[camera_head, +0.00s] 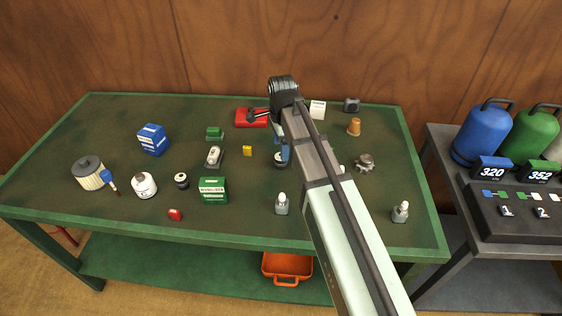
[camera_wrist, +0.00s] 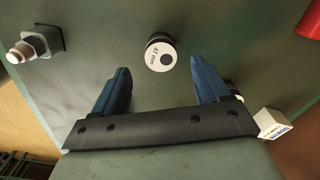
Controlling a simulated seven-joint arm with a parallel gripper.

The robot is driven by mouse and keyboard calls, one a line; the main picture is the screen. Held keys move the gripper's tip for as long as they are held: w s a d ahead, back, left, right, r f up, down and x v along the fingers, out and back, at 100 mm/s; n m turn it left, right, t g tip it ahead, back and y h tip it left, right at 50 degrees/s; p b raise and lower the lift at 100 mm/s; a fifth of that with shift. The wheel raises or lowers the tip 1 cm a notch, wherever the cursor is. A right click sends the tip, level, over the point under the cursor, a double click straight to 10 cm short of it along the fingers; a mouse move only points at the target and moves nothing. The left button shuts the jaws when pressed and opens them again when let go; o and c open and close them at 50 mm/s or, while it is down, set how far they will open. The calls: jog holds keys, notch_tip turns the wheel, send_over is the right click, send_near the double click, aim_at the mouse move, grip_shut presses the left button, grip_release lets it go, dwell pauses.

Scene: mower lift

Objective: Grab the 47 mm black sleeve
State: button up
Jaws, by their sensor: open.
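The black sleeve (camera_wrist: 160,54) stands upright on the green table, with a white top face reading 47 mm around a dark centre. My gripper (camera_wrist: 160,69) is open, its two blue fingers apart. In the wrist view the sleeve is just ahead of the fingertips, roughly centred between them; no contact shows. In the head view my gripper (camera_head: 284,151) is at the middle of the table, and the sleeve (camera_head: 281,159) is partly hidden beside the blue fingers.
A similar small dark cylinder (camera_head: 181,181) stands further left, its label unreadable. A bottle (camera_head: 282,204) stands in front, a red tray (camera_head: 252,118) and a white box (camera_head: 318,109) behind. A green box (camera_head: 213,190) stands left. Something partly hidden lies behind one finger.

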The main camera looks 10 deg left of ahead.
jog(key=shift+a+f, duration=0.15)
jog(key=shift+f, duration=1.25)
jog(key=shift+a+f, duration=0.1)
jog(key=shift+f, duration=1.3)
jog(key=shift+c, duration=0.3)
grip_shut()
